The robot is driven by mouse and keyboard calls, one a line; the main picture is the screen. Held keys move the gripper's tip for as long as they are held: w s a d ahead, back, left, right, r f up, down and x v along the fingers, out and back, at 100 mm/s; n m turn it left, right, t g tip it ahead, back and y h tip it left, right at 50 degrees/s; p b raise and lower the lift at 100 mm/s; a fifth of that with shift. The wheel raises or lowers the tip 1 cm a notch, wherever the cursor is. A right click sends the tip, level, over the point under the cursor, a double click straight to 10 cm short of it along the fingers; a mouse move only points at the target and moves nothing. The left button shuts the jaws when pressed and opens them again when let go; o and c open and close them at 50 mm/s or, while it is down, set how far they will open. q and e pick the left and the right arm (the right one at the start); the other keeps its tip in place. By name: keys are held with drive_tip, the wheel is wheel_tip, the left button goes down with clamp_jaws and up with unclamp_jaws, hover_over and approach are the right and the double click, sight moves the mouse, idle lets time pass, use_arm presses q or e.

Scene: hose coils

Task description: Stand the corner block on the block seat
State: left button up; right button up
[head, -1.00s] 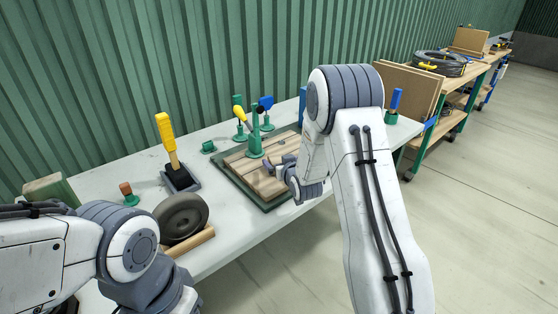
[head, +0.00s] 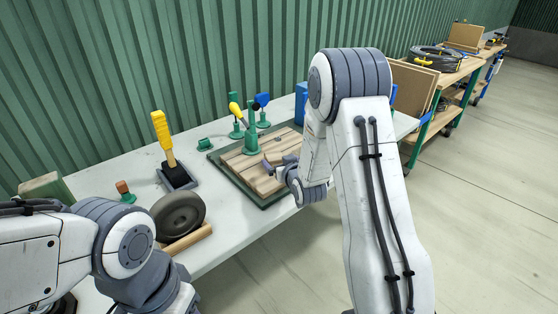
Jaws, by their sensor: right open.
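I cannot tell for certain which thing is the corner block or the block seat. A green upright post (head: 252,130) stands on the slatted wooden board (head: 235,163), which lies in a dark green frame on the bench. A block with a green face and a wooden top (head: 45,187) stands at the bench's far left, partly hidden by my left arm. My right gripper (head: 277,166) is open over the right part of the board, right of and nearer than the post. It looks empty. My left gripper is outside the picture; only its arm shows at lower left.
A yellow-handled brush (head: 164,138) stands in a dark holder. A dark wheel (head: 179,216) rests on a wooden cradle in front. Yellow (head: 236,110) and blue (head: 262,101) tools stand behind the board. A small green piece (head: 204,144) lies left of them. My right arm hides the bench's right part.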

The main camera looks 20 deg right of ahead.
drive_tip(key=shift+v, duration=0.9)
drive_tip(key=shift+s+r, duration=0.1)
drive_tip(key=shift+s, duration=0.1)
drive_tip(key=p+v, duration=1)
drive_tip(key=p, duration=0.5)
